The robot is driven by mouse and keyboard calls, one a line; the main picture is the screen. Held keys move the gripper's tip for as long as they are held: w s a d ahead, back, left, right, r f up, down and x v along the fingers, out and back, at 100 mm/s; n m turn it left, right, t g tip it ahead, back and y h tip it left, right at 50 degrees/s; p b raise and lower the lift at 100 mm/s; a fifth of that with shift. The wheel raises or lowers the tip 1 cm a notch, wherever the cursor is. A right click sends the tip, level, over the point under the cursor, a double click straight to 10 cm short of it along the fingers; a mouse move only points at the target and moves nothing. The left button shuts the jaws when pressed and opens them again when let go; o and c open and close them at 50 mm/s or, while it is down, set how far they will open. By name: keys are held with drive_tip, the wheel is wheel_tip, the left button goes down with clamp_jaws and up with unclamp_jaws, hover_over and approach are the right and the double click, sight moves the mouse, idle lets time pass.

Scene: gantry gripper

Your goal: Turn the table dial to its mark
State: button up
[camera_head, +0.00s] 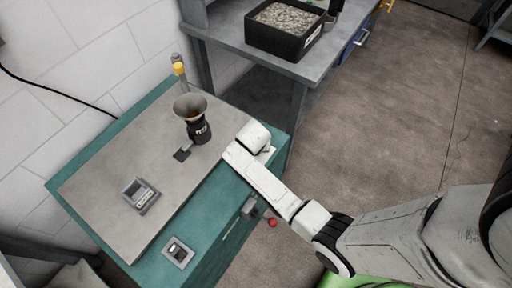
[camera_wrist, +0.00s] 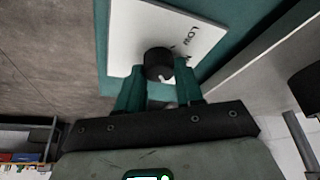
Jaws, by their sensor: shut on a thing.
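The table dial is a round black knob (camera_wrist: 158,62) with a small white pointer line on its near edge. It stands on a white plate (camera_wrist: 126,38) with the printed word LOW and a further dark marking partly hidden by the knob. My gripper (camera_wrist: 159,80) has its two green fingers on either side of the knob, closed on it. In the head view my white arm reaches to the right edge of the teal table (camera_head: 212,262) and hides the knob and fingers. Which marking the pointer faces is not clear.
A switch plate (camera_head: 178,251) sits near the front. A grey bench (camera_head: 228,25) behind holds a black gravel bin (camera_head: 262,38). Open floor lies right.

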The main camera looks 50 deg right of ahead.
drive_tip(key=shift+m+g, duration=0.4)
drive_tip(key=shift+m, duration=0.7)
drive_tip(key=o, duration=1)
drive_tip(key=shift+h, duration=0.3)
drive_tip(key=v, duration=1)
drive_tip(key=shift+a+r+b, duration=0.15)
drive_tip(key=shift+r+b, duration=0.2)
drive_tip(key=shift+r, duration=0.05)
